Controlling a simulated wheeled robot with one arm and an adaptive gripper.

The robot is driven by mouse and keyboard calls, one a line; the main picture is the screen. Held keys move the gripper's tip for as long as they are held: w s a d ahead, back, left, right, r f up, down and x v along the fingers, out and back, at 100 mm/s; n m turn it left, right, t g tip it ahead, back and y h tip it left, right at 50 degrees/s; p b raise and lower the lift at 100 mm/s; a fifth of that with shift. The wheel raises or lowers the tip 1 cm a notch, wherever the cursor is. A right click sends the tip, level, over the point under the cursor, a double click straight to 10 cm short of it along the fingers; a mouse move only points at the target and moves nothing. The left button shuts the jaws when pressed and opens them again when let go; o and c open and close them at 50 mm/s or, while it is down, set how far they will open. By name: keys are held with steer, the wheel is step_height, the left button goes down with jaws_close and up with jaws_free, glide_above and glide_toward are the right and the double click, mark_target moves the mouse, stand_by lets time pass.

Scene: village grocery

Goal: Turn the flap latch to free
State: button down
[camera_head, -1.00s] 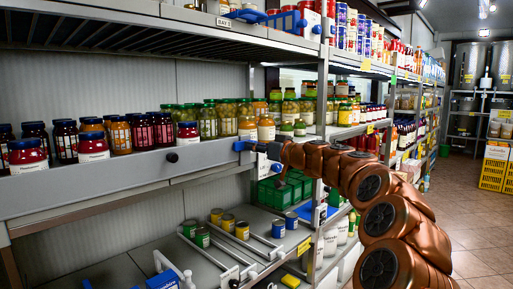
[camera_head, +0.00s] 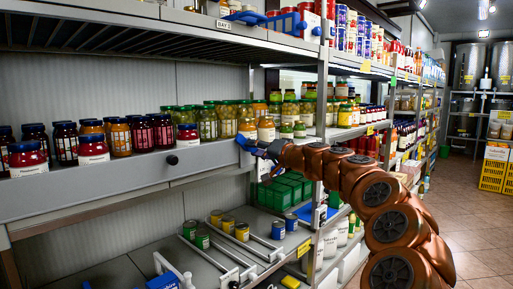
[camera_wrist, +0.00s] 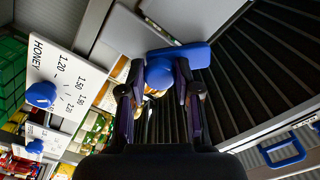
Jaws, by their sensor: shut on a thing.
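The flap latch is a blue handle (camera_head: 245,144) at the right end of the long grey flap board (camera_head: 110,188) along the middle shelf's front. In the wrist view the latch (camera_wrist: 185,58) shows as a rounded blue hub with a bar reaching to the right and slightly up. My gripper (camera_wrist: 158,85) has its two dark fingers on either side of the hub, shut on it. In the head view my gripper (camera_head: 264,150) is at the shelf post, and its fingertips are hard to make out.
Jars (camera_head: 120,137) stand in a row behind the flap board. A white price sign marked HONEY (camera_wrist: 62,78) with a blue knob (camera_wrist: 40,95) is close on the left in the wrist view. Another blue handle (camera_wrist: 283,152) is at lower right. The aisle floor (camera_head: 472,230) is clear.

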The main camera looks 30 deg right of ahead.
steer(key=shift+m+p, duration=2.9)
steer(key=shift+m, duration=2)
steer(key=c, duration=0.8)
jaws_free()
steer(key=v, duration=1.2)
steer(key=shift+r, duration=0.1)
